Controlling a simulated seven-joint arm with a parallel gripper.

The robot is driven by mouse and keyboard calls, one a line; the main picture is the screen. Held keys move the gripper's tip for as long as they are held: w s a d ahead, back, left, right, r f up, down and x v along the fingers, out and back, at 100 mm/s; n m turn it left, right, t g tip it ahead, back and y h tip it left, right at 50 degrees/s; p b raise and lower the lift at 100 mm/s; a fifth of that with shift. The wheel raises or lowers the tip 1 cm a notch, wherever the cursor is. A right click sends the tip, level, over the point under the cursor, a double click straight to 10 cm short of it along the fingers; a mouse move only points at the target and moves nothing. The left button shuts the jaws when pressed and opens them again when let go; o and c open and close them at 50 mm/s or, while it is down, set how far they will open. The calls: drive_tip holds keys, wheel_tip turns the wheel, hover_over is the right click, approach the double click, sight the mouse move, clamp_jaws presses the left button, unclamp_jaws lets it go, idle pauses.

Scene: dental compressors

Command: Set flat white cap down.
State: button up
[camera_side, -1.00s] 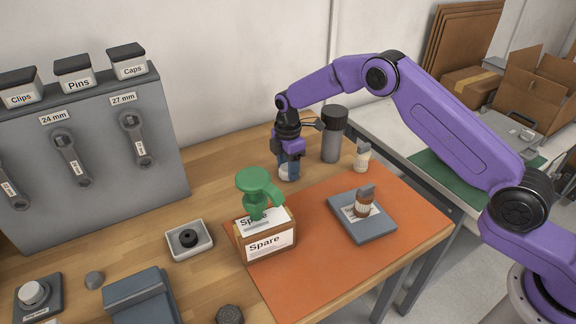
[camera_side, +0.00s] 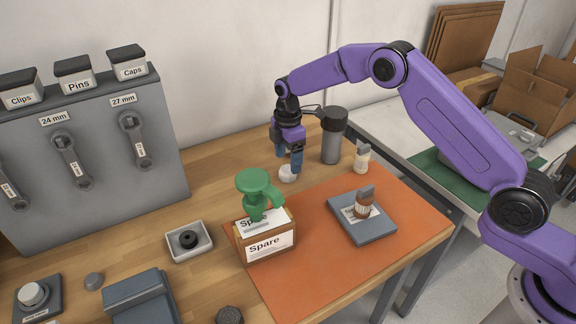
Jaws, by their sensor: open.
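The flat white cap (camera_side: 288,173) rests on the wooden table, just beyond the back left edge of the orange mat. One finger is to the right of the cap and the other is farther back to the left. I cannot tell whether either finger touches the cap.
A dark grey cylinder (camera_side: 333,138) and a small cream bottle (camera_side: 361,159) stand right of my gripper. A Spare box (camera_side: 268,243) with a green funnel-like part (camera_side: 257,190) stands in front.

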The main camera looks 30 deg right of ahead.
sight(288, 169)
wheel_tip(288, 169, up, 8)
idle(0.4)
drive_tip(key=shift+r, duration=0.15)
drive_tip(key=s+r+m, duration=0.1)
drive_tip(key=s+r, duration=0.3)
drive_tip(key=s, duration=0.7)
drive_tip(key=s+r+m, duration=0.2)
drive_tip(key=s+r, duration=0.1)
drive_tip(key=s, duration=0.9)
drive_tip(key=s+d+f+m, duration=0.1)
drive_tip(key=s+d, duration=0.4)
drive_tip(key=s, duration=0.6)
drive_tip(key=s+d+m, duration=0.1)
drive_tip(key=s+d, duration=0.5)
drive_tip(key=s, duration=0.4)
drive_tip(key=shift+s+d+f, duration=0.3)
drive_tip(key=shift+s+f, duration=0.1)
